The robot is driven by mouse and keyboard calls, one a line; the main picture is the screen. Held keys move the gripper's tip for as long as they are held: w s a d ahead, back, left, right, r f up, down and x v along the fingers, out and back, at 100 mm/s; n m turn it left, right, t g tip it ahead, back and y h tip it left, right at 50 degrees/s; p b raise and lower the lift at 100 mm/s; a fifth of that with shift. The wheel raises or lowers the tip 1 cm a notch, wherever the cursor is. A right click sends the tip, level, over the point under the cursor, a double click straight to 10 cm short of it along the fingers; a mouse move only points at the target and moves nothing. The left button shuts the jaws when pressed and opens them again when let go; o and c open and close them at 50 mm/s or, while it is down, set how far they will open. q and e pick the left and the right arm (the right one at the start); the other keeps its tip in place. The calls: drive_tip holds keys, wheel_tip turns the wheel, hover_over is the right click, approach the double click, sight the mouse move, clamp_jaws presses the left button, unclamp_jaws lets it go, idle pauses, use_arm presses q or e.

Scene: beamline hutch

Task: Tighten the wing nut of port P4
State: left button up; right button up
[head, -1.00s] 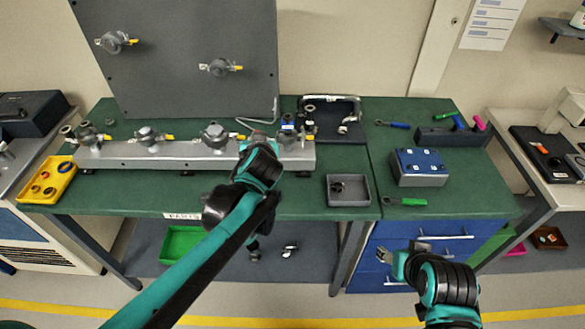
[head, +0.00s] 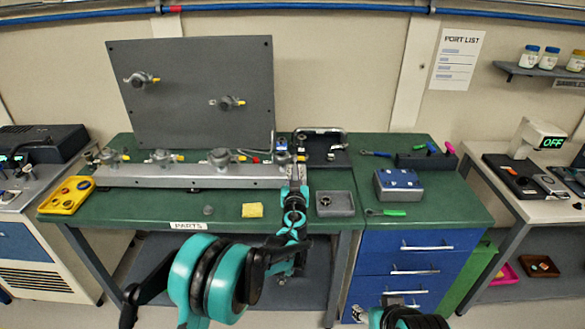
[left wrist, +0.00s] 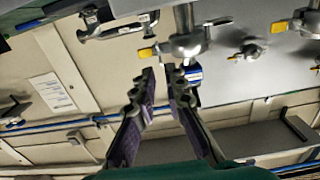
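A grey metal rail (head: 200,176) carries a row of clamped ports along the bench's back; port labels are not readable. My left gripper (head: 297,172) is at the rail's right end, largely covering the rightmost port (head: 281,156). In the left wrist view its two fingers (left wrist: 159,74) are apart with nothing gripped. A silver clamp (left wrist: 187,46) with a yellow-tipped wing nut (left wrist: 148,53) lies just beyond the fingertips, the yellow tip close to the left finger. Contact cannot be told. My right gripper (head: 378,305) is low at the bottom edge, mostly cut off, away from the bench.
A grey panel (head: 190,90) with two more clamped ports stands behind the rail. On the bench are a yellow tray (head: 68,195), a yellow sponge (head: 252,210), a grey bin (head: 335,204), a blue-topped box (head: 399,184) and a green-handled tool (head: 388,212).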

sight(295, 160)
use_arm(q)
drive_tip(key=w+b, duration=0.1)
drive_tip(key=w, duration=0.4)
drive_tip(key=shift+c, duration=0.4)
clamp_jaws()
